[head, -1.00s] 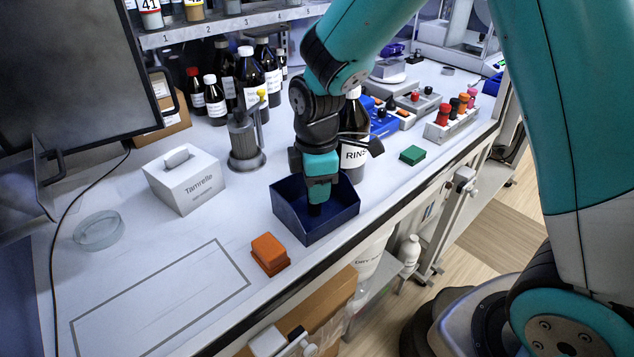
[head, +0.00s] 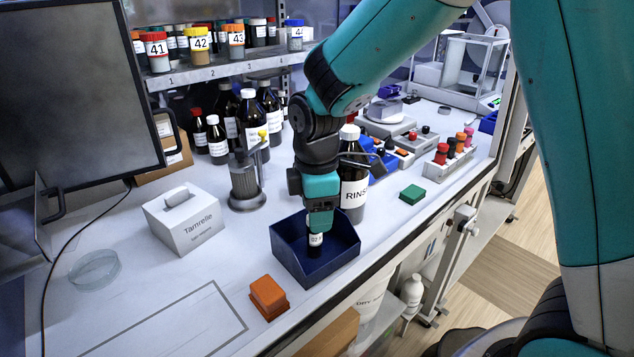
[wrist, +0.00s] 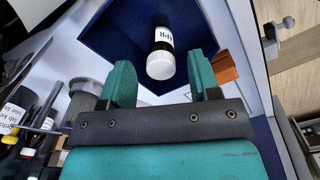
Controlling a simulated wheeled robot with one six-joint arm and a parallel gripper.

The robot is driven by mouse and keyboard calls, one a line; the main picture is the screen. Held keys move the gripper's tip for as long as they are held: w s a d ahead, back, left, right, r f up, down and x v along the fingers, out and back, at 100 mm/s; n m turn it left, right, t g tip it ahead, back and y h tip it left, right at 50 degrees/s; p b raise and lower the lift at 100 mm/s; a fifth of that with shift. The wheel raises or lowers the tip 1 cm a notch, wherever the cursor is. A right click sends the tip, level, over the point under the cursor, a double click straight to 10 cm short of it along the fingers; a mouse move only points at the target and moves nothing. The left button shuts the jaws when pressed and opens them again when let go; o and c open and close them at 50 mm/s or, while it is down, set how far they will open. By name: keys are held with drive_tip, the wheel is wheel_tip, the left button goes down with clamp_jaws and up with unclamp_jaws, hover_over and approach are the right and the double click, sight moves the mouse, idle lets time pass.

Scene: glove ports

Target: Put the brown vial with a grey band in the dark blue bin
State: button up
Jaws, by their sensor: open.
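The dark blue bin (head: 345,249) stands on the bench near its front edge; its inner wall also shows in the wrist view (wrist: 108,35). My gripper (head: 319,228) points down over the bin. In the wrist view its teal fingers (wrist: 161,68) are apart, one on each side of the vial's cap end. The dark vial (head: 315,240) is within the bin's outline, just below my fingers. In the wrist view the vial (wrist: 162,38) shows a pale cap and a white label. I cannot make out its grey band, or whether it touches the bin floor.
A RINSE bottle (head: 353,185) stands close behind the bin. An orange block (head: 268,296) lies in front of it, a green block (head: 412,194) to the right. A tissue box (head: 183,222) is at left. The outlined bench area (head: 180,330) is clear.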

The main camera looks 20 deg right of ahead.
wheel_tip(320, 180, up, 8)
drive_tip(key=shift+f, duration=0.2)
drive_tip(key=s+a+r+m+y, duration=0.1)
drive_tip(key=s+m, duration=0.3)
drive_tip(key=s, duration=0.6)
drive_tip(key=s+a+r+m+y, duration=0.1)
drive_tip(key=s+a+m+y, duration=0.2)
drive_tip(key=s, duration=0.7)
drive_tip(key=shift+a+m, duration=0.25)
drive_tip(key=shift+m, duration=0.55)
